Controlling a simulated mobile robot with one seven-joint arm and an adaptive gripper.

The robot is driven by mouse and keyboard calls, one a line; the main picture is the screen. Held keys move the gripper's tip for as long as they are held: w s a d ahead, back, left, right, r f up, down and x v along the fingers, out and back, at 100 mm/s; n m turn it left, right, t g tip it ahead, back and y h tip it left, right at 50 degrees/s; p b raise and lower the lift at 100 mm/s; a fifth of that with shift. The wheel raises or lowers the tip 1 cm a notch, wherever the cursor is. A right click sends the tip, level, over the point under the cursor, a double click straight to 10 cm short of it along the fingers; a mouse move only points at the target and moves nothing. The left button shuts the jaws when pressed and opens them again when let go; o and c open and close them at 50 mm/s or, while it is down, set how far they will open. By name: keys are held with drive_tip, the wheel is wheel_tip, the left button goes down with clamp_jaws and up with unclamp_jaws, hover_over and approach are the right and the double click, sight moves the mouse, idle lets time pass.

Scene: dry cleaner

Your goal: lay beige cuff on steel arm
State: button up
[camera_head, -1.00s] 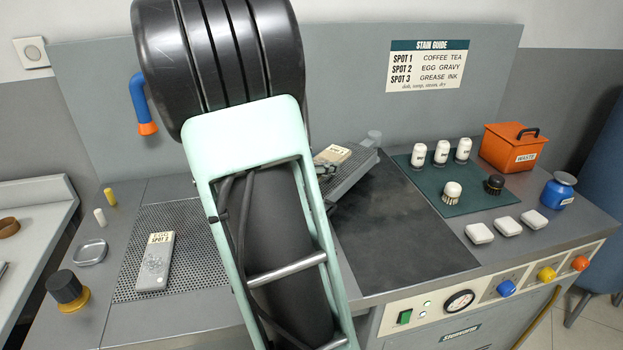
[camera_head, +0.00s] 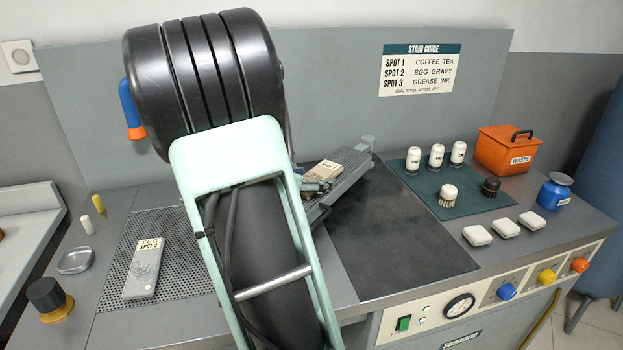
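The beige cuff (camera_head: 323,170), a small flat piece with dark print on it, shows just right of my arm, at the raised grey steel arm (camera_head: 351,172). Whether it rests fully on that arm or is held just above it I cannot tell. My gripper (camera_head: 316,186) is small and mostly hidden behind my own forearm, close against the cuff's near side. Its fingers are too small and covered to show whether they are open or shut. A grey cuff (camera_head: 146,272) with a beige "EGG SPOT 2" tag lies on the perforated plate at left.
A perforated plate (camera_head: 190,262) and a dark flat panel (camera_head: 400,240) flank my arm. A green mat (camera_head: 425,193) holds white bottles and brushes. An orange waste box (camera_head: 503,150), a blue pot (camera_head: 556,192) and white pads stand right. The dark panel is clear.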

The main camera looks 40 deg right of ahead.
drive_tip(key=shift+a+r, duration=0.2)
drive_tip(key=shift+r, duration=0.15)
drive_tip(key=p+v, duration=0.1)
drive_tip(key=v, duration=1)
drive_tip(key=shift+s+a, duration=0.1)
drive_tip(key=shift+a, duration=0.15)
